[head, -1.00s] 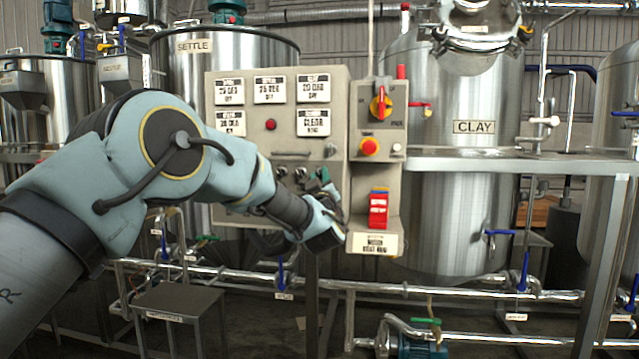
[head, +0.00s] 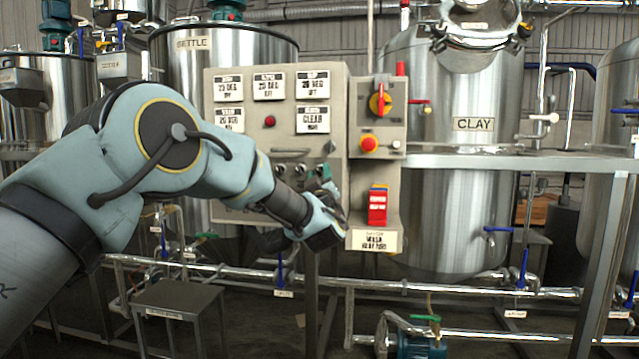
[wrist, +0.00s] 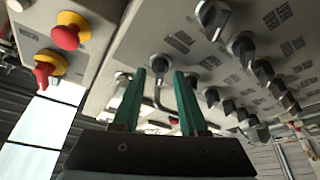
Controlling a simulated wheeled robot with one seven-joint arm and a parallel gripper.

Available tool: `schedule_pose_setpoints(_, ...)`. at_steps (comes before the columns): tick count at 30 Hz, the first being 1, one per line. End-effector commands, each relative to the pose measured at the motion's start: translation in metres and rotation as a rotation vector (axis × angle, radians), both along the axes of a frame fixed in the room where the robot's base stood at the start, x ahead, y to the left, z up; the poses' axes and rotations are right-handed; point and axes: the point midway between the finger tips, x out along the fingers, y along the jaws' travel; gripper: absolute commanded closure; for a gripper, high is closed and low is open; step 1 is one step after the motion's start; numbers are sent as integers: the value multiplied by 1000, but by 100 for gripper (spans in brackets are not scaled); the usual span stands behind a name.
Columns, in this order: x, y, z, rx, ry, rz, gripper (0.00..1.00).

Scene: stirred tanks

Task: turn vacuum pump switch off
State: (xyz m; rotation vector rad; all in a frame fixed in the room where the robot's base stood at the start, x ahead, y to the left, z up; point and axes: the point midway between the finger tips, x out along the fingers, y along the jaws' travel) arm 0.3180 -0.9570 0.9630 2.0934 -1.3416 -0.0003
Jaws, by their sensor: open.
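The control panel (head: 330,110) stands in front of the settle tank, with a row of small switches low on its face, partly hidden by my arm in the head view. In the wrist view several dark and silver rotary knobs (wrist: 242,45) show on the panel. One knob (wrist: 160,63) appears between the tips of my gripper (wrist: 161,75), whose green fingers are apart and empty. I cannot tell whether the fingers touch it. The small labels are unreadable, so I cannot tell which knob is the vacuum pump switch. My gripper (head: 323,174) is at the panel's lower right in the head view.
A side box carries a red-and-yellow rotary switch (head: 380,104) and a red button (head: 369,144); a red button (wrist: 67,34) also shows in the wrist view. A red block (head: 377,208) sits on a ledge below. The clay tank (head: 455,200) stands at right.

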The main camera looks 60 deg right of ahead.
Motion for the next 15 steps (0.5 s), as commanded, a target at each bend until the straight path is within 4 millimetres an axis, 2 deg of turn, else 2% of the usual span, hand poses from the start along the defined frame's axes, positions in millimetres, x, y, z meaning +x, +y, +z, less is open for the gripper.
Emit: schedule_pose_setpoints(15,-42,71,-29,0,0,-1,57)
